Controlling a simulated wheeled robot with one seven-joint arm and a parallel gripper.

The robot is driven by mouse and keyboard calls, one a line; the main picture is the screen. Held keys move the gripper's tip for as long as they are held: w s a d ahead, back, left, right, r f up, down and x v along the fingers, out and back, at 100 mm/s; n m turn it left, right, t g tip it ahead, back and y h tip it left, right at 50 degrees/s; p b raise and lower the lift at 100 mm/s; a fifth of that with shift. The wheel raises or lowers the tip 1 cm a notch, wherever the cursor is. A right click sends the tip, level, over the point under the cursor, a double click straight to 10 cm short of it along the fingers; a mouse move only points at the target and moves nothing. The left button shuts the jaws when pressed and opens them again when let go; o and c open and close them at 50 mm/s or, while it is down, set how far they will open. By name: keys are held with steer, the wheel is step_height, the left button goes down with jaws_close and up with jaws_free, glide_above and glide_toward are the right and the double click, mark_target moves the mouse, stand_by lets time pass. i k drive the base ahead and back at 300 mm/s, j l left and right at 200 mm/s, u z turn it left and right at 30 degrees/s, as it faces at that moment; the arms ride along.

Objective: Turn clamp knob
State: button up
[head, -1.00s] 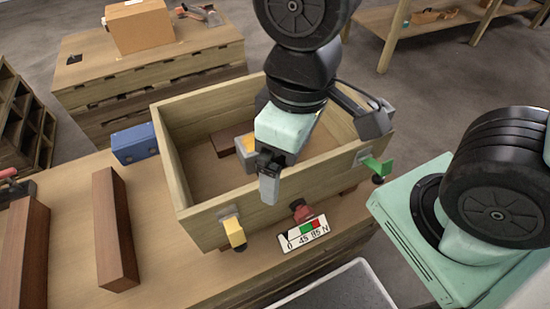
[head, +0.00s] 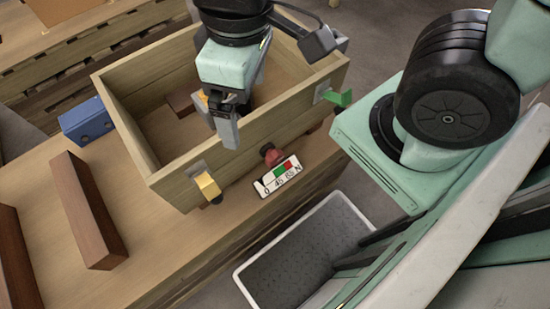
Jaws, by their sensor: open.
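The clamp knob looks to be the small dark red knob (head: 270,156) low on the front wall of the open wooden box (head: 255,124). A white scale plate (head: 279,176) with numbers, a green patch and a red patch lies just in front of it. My gripper (head: 217,125) points down over the box near its front wall, up and to the left of the knob and apart from it. Its jaws are open, and one grey finger shows clearly. The other finger is partly hidden.
A yellow lever (head: 207,186) and a green lever (head: 338,97) sit on the box's front wall. A blue block (head: 86,122) and a brown wooden bar (head: 87,210) lie left of the box. A grey tray (head: 310,255) is below the table's front edge.

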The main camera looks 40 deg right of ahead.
mark_target(273, 158)
steer(key=k+j+z, duration=0.2)
steer(key=k+j, duration=0.15)
steer(key=k+j+z, duration=0.2)
steer(key=k, duration=0.3)
steer(key=k+j+z, duration=0.2)
steer(key=k, duration=0.3)
steer(key=j, duration=0.1)
